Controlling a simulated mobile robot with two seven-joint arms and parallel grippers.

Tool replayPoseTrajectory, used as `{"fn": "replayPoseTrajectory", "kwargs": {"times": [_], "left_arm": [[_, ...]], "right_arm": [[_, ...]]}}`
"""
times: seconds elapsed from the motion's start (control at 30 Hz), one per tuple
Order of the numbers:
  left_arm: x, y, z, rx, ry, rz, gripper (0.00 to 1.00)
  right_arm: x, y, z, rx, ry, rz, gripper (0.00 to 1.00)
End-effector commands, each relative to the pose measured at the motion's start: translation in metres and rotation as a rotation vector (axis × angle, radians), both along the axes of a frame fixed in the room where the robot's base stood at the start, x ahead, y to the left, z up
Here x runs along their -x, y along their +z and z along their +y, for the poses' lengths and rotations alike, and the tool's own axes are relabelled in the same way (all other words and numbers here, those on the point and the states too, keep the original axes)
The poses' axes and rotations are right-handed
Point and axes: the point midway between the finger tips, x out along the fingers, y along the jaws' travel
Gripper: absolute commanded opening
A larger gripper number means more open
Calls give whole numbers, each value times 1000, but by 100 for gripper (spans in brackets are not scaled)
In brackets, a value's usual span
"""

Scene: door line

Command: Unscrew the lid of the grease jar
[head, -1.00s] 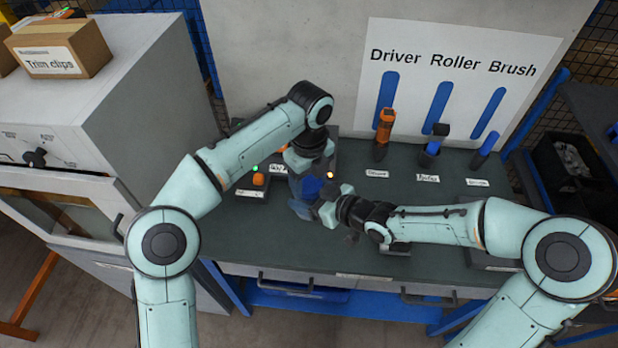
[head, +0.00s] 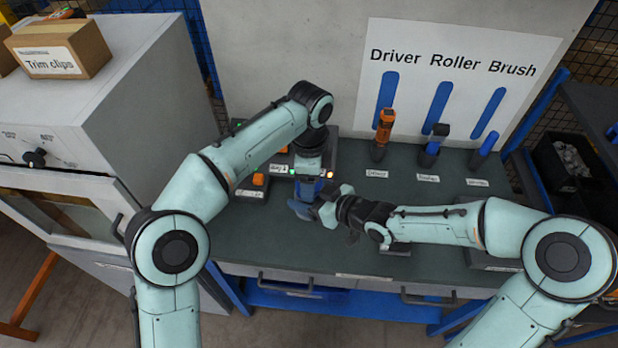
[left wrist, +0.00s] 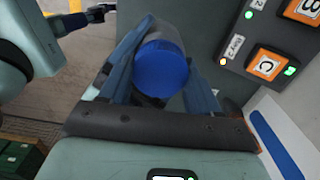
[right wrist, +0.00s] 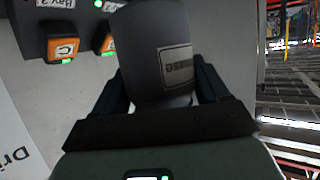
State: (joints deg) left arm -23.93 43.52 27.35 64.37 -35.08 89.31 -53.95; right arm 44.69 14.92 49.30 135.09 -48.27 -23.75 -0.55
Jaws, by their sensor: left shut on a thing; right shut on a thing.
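The grease jar is a dark grey cylinder with a blue lid. In the left wrist view the round blue lid (left wrist: 161,68) lies between the two fingers of my left gripper (left wrist: 163,72), which is shut on it. In the right wrist view the grey jar body (right wrist: 152,35), with a small label, is between the fingers of my right gripper (right wrist: 160,88), shut on it. In the head view my left gripper (head: 312,184) comes down from above and my right gripper (head: 322,204) reaches in from the right. The hands hide most of the jar there.
Button boxes with orange buttons (head: 258,180) stand at the left of the dark green bench (head: 290,243). An orange driver (head: 384,128) and two other holders stand at the back right. A grey cabinet with a box of trim clips (head: 60,50) is at the left.

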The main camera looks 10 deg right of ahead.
Motion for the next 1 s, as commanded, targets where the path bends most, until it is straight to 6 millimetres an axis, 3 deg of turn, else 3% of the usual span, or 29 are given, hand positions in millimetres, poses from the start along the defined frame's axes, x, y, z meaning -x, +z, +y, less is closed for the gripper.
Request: {"fn": "replayPoseTrajectory", "kwargs": {"times": [1.0], "left_arm": [[0,22,0,0,-1,0,26]], "right_arm": [[0,1,0,-1,0,-2,0]]}}
